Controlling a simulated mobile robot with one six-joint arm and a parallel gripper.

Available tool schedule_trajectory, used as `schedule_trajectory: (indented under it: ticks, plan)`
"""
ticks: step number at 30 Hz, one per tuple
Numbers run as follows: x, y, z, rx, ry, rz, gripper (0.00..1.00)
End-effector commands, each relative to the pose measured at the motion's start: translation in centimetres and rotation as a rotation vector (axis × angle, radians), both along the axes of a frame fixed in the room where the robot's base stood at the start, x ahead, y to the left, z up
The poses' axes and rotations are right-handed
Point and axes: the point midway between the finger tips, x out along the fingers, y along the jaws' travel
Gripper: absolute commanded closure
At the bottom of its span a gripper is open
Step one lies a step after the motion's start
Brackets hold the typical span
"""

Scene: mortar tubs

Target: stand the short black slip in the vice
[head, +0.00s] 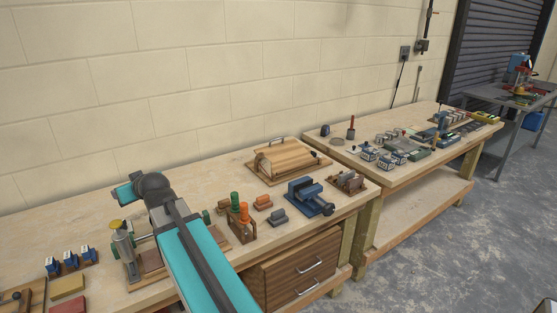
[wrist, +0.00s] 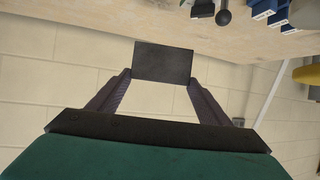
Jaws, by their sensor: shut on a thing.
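The short black slip (wrist: 163,61) is a flat dark rectangle in the wrist view. My gripper (wrist: 163,76) is shut on it, one finger at each side edge, and the slip stands out past the fingertips. The bench shows along the top of this view, with the wall behind the slip. The blue vice (head: 306,193) sits near the front edge of the near bench in the head view, well to the right of my arm. Its jaw gap is too small to judge. My gripper and the slip are hidden in the head view.
Orange and green-handled tools in a wooden rack (head: 240,222) and small orange and grey blocks stand left of the vice. A wooden roll-top box (head: 288,160) is behind it. A small brown-based device (head: 347,181) is to its right. Blue items (head: 70,260) lie at far left.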

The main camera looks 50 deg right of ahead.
Motion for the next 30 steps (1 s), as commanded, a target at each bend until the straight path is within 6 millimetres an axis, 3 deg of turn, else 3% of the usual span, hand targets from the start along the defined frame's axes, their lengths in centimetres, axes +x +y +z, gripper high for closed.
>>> schedule_trajectory:
  ticks: [3, 14, 30]
  plan:
    - [-0.6, -4.0, -0.4, 0.002, -0.001, -0.022, 0.56]
    - [-3.4, -14.7, -1.5, 0.000, -0.002, -0.066, 0.56]
    - [-10.7, -29.9, -2.5, 0.001, -0.003, -0.123, 0.56]
